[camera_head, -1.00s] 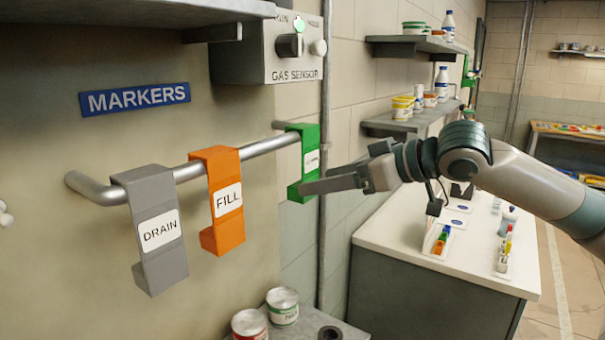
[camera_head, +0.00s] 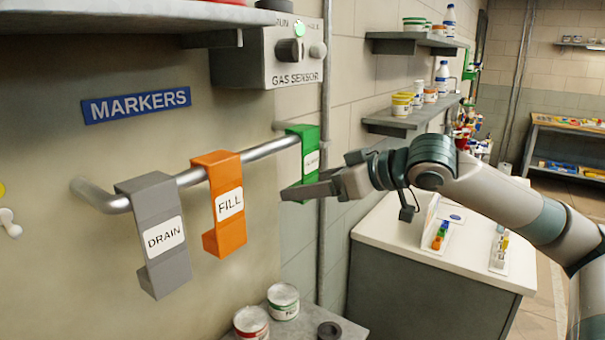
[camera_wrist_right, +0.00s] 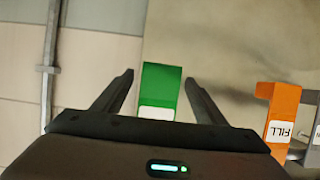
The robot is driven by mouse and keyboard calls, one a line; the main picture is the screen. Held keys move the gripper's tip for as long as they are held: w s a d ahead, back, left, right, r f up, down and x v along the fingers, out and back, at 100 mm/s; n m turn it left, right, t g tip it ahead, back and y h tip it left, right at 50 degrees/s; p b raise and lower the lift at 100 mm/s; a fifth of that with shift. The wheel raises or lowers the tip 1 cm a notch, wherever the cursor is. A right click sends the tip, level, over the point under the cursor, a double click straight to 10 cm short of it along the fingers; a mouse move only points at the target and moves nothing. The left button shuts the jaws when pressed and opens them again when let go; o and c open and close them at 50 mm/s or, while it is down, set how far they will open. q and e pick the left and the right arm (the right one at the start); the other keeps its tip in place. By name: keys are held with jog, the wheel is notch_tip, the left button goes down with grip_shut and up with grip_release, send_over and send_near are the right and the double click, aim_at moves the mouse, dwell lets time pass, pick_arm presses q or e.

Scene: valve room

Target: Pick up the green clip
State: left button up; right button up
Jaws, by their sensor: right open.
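The green clip (camera_head: 308,152) hangs at the right end of the metal rail, with a white label on its front. In the right wrist view the green clip (camera_wrist_right: 161,88) lies between the two open fingers, with a gap on both sides. My right gripper (camera_head: 293,191) is open and empty at the clip's lower part, covering its bottom in the head view. In the right wrist view the gripper (camera_wrist_right: 160,83) hides the clip's lower end. My left gripper is not in view.
An orange FILL clip (camera_head: 224,205) and a grey DRAIN clip (camera_head: 157,237) hang further left on the rail (camera_head: 110,203). A gas sensor box (camera_head: 293,53) is above. Cans (camera_head: 283,301) stand below. A white counter (camera_head: 375,245) is at right.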

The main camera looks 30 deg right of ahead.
jog(key=shift+w+a+f, duration=0.2)
jog(key=shift+w+f, duration=0.1)
jog(key=shift+w, duration=0.3)
jog(key=c, duration=1.2)
